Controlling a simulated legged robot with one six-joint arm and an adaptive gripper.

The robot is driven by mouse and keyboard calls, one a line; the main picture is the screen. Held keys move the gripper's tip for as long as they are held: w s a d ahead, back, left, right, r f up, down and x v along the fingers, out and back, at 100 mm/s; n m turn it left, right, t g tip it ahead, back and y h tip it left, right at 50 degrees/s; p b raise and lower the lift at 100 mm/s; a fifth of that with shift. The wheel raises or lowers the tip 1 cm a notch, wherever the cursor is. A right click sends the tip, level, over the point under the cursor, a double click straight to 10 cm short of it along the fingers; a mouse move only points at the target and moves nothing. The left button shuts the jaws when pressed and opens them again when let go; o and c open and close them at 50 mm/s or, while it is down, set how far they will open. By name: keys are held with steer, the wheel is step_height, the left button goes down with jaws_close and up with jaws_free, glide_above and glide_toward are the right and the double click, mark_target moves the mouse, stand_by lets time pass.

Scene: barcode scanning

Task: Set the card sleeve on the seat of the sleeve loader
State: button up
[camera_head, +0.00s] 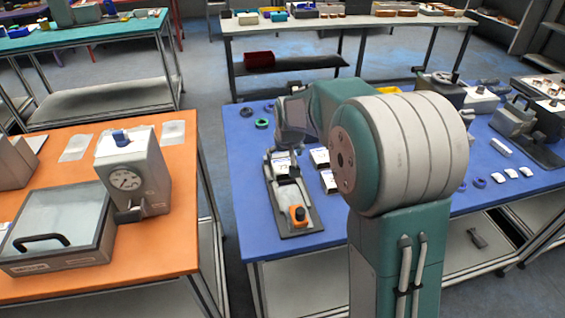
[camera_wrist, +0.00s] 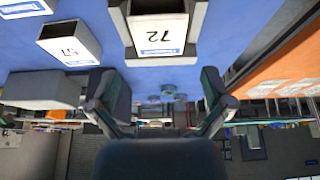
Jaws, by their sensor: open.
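The sleeve loader (camera_head: 293,205), a long grey device with an orange knob on a dark base plate, stands on the blue table. A white card sleeve with a blue label (camera_head: 283,164) is at its far end. In the wrist view a sleeve marked 72 (camera_wrist: 160,30) appears there, between dark side parts that look like the seat; its full contact is hidden. My gripper (camera_wrist: 158,78) is open, its fingers apart and clear of the sleeve, with nothing between them. In the head view my gripper (camera_head: 277,150) is partly hidden by my arm, at the sleeve.
Other white sleeves (camera_head: 320,158) lie right of the loader; one marked 57 (camera_wrist: 70,43) shows in the wrist view. Blue and green rings (camera_head: 261,123) lie behind. An orange table (camera_head: 180,240) with a dial device (camera_head: 135,172) stands left, across a gap.

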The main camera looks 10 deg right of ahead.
steer(key=s+r, duration=0.6)
steer(key=s, duration=0.3)
steer(key=s+r, duration=0.6)
steer(key=s, duration=0.3)
steer(key=s+f+t, duration=0.1)
steer(key=s, duration=1.3)
steer(key=shift+s+f, duration=0.4)
steer(key=shift+d, duration=0.1)
